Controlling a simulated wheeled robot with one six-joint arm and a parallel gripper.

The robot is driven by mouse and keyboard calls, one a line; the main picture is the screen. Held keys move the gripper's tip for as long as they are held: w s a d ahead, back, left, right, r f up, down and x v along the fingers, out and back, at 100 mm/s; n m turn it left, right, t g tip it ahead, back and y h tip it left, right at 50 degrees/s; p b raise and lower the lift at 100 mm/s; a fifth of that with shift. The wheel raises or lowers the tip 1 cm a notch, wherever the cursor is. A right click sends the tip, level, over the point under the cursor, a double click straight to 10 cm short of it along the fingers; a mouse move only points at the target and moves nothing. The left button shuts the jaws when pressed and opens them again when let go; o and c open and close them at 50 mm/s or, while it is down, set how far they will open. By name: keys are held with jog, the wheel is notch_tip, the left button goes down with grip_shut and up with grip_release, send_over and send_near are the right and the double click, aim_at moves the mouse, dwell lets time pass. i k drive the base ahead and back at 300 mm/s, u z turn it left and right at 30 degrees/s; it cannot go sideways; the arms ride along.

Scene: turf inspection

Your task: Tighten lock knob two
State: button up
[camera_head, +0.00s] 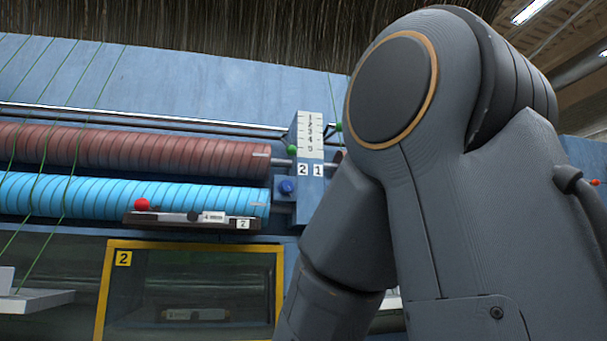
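A blue knob (286,187) sits on the blue upright post (311,160), just below a white plate marked 2 (302,169). It may be lock knob two, but no label names it so. A plate marked 1 (318,169) is beside the 2. A small green knob (292,150) sticks out at the post's left, above the 2 plate. Whether any knob is tight or loose cannot be seen. My large grey arm covers the right half of the head view. My gripper is out of view.
A brown roller (130,148) lies above a light blue roller (110,196), both left of the post. A dark bar (180,222) with a red knob (141,204) is in front of them. A yellow-framed window (123,259) marked 2 is below. Green strands cross at left.

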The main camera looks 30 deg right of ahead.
aim_at(286, 188)
jog(key=u, duration=2)
jog(key=i, duration=0.8)
jog(key=z, duration=2.1)
